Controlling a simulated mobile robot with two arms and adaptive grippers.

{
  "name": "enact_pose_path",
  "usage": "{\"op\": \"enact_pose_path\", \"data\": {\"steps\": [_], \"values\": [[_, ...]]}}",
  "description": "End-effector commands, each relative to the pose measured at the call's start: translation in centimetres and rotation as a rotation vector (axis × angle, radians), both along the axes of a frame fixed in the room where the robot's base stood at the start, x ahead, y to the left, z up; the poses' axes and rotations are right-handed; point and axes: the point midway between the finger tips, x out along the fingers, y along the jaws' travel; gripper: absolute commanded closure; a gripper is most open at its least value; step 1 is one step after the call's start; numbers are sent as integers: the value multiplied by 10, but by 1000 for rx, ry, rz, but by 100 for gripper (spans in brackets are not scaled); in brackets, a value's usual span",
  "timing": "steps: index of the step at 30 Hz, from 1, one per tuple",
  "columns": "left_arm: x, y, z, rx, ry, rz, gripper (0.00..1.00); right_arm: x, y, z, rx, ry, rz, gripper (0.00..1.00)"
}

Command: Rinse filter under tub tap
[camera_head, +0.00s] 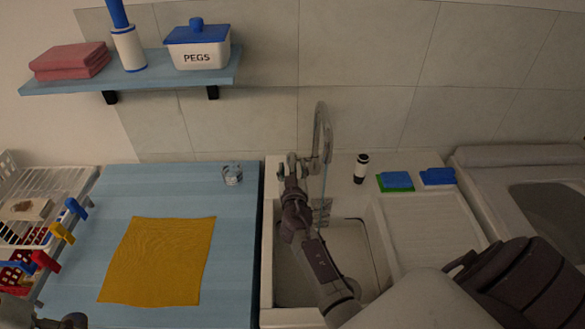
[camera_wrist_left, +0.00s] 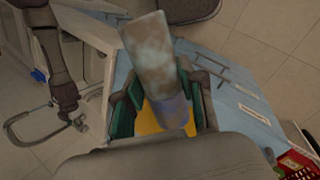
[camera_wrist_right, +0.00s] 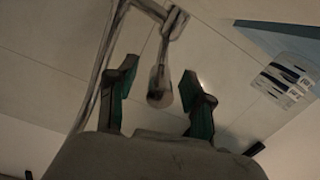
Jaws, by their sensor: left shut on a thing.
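The filter (camera_wrist_left: 160,70) is a long grey-brown stained block with a blue-grey lower end. My left gripper (camera_wrist_left: 160,100) is shut on that end in the left wrist view. The yellow cloth shows behind it. The tap (camera_head: 322,135) is a curved metal spout above the tub (camera_head: 345,262); it also shows in the left wrist view (camera_wrist_left: 22,120). My right gripper (camera_head: 293,162) is beside the spout in the head view. In the right wrist view my right gripper (camera_wrist_right: 160,95) is open, with the tap's handle (camera_wrist_right: 160,85) between its fingers. I cannot tell whether they touch it.
The yellow cloth (camera_head: 158,262) lies on the blue counter (camera_head: 190,185), with a glass (camera_head: 232,174) at its back. A dark-and-white bottle (camera_head: 361,168) and blue sponges (camera_head: 396,181) stand behind the ribbed drainer (camera_head: 427,235). A rack (camera_head: 40,185) stands at the left.

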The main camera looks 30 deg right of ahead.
Motion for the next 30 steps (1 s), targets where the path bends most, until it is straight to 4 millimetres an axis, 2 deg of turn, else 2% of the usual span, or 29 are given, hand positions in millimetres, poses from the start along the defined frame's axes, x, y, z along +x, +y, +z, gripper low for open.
{"op": "enact_pose_path", "data": {"steps": [10,21,30], "values": [[0,0,0,0,0,0,96,-5,3,-1,0,1,0,46],[0,0,0,0,0,0,96,-53,33,4,1,2,0,46],[0,0,0,0,0,0,96,-64,39,6,0,0,0,46]]}}
